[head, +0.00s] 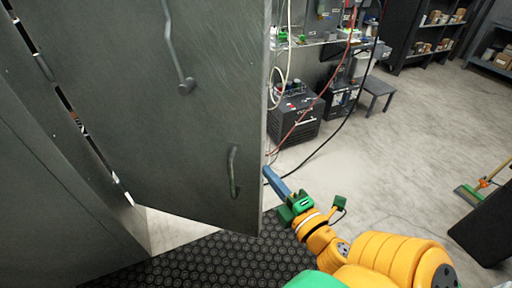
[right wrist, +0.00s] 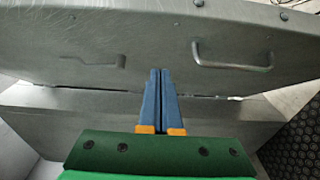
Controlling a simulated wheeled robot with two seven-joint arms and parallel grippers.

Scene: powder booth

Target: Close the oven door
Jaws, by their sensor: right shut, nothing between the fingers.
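The oven door (head: 190,130) is a large grey metal panel that stands open and fills the left half of the head view. It has two bent bar handles, a lower one (head: 233,172) and an upper one (head: 174,50). In the right wrist view the door (right wrist: 150,30) crosses the top, with a handle (right wrist: 232,58) at right. My right gripper (head: 267,172) has its blue fingers together and empty, at the door's right edge in the head view. I cannot tell whether its fingertips (right wrist: 160,74) touch the door. My left gripper is out of view.
Black studded matting (head: 205,262) covers the floor below the door. Dark equipment boxes (head: 292,115), a small grey stool (head: 376,90) and hanging hoses stand behind. A green broom (head: 470,194) is at far right. The concrete floor (head: 400,150) between is clear.

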